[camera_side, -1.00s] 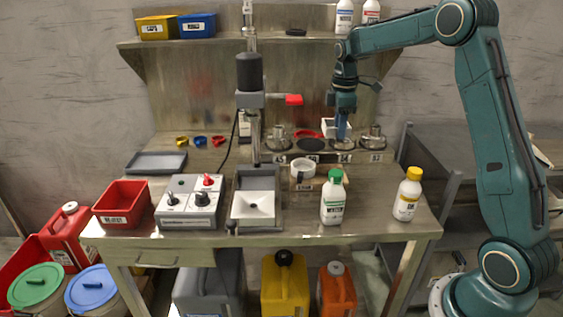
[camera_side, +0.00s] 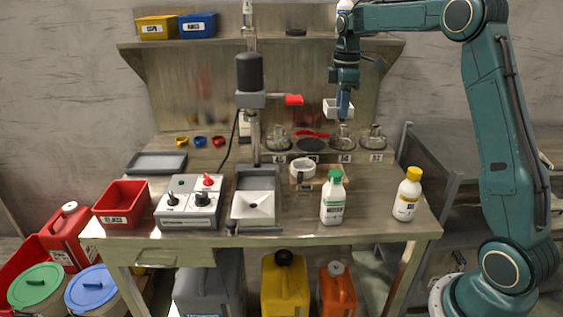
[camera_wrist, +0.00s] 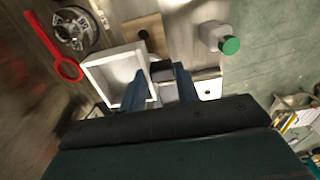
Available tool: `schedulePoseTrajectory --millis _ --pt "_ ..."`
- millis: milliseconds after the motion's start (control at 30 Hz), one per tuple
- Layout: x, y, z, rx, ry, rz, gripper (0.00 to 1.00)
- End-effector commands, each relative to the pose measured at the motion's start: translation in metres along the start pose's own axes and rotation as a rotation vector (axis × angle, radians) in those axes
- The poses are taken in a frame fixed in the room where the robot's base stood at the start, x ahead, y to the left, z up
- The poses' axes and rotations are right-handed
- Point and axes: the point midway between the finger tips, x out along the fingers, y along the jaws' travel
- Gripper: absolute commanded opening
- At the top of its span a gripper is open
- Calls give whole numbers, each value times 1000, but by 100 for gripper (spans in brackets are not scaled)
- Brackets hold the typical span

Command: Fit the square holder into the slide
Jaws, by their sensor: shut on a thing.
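The white square holder (camera_side: 336,110) is an open square frame. My gripper (camera_side: 344,112) is shut on it and holds it in the air above the round metal stations at the back right of the bench. In the wrist view the holder (camera_wrist: 117,62) shows beside the blue fingers of my gripper (camera_wrist: 160,92), which close on its near side. The grey part that looks like the slide (camera_side: 240,180) is at the middle front of the bench, left of my gripper and well apart from the holder.
A white cup (camera_side: 302,170), green-capped bottle (camera_side: 333,198) and yellow-capped bottle (camera_side: 407,195) stand right of the slide. A control box (camera_side: 188,205) is to its left.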

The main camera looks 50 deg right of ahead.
Motion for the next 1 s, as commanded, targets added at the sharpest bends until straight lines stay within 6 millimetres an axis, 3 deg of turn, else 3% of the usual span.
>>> schedulePoseTrajectory --millis 267,467,1000 --pt "0 -5 -3 -21 0 1 7" --pt "-1 -26 -12 -114 0 1 7" --pt "7 -145 -52 -605 0 1 7"
